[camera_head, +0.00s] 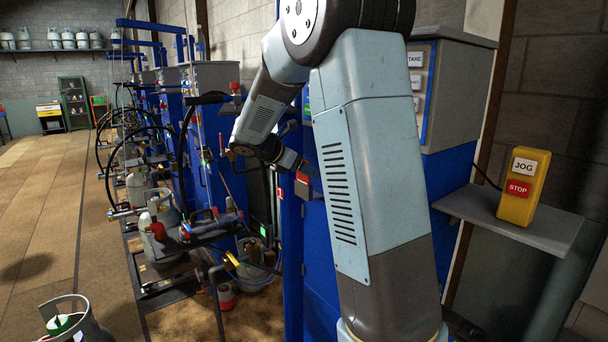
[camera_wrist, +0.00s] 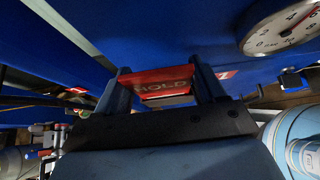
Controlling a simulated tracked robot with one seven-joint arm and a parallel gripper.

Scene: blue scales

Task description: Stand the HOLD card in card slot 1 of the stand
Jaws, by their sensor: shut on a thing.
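In the head view my gripper is small and dark, near the blue cabinet (camera_head: 325,245), partly hidden by my arm. I cannot make out the stand or its slot 1 in either view.
A round dial (camera_wrist: 285,25) is at the upper right of the wrist view. In the head view, gas cylinders (camera_head: 160,240), hoses and blue scales line the left row. A yellow JOG/STOP box (camera_head: 523,190) stands on a grey shelf (camera_head: 510,218) at right. Open floor (camera_head: 40,210) lies at left.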

